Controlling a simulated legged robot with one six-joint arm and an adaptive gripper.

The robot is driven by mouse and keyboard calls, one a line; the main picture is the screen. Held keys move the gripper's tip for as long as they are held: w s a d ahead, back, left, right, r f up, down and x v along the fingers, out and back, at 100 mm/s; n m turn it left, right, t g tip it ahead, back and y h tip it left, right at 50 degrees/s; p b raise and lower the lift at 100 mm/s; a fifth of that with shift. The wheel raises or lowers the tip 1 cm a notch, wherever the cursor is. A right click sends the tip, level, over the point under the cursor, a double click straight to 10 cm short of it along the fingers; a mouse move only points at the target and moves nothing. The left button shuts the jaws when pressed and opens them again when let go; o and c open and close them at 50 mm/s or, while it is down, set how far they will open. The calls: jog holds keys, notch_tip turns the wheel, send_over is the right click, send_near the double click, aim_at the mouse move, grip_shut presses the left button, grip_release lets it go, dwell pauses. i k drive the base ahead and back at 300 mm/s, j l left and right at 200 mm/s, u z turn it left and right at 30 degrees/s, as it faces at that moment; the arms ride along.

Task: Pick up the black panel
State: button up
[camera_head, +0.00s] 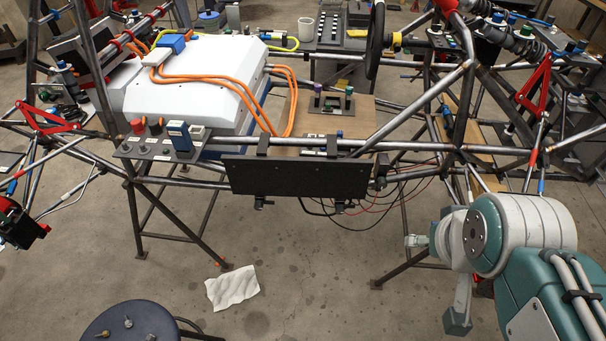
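The black panel (295,177) is a long, flat dark plate with a few small holes. It stands upright along the near side of the tube chassis, just below a horizontal tube. Dark clamps or brackets show at its top and bottom edges; how they hold it is not clear. My gripper (433,282) is at the lower right, past the panel's right end and nearer to me, with open floor between them. Its fingers look spread apart with nothing between them. My arm hides part of the gripper.
The tube chassis (412,152) has crossing tubes around the panel. Red and black cables (385,196) hang behind its right end. A white box (190,85) with orange cables sits behind. A round dark stool (130,322) and a white paper (232,287) are in front; floor between is clear.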

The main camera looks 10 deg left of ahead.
aim_at(260, 174)
jog(key=i+j, duration=0.65)
jog(key=i, duration=0.2)
jog(key=u, duration=0.05)
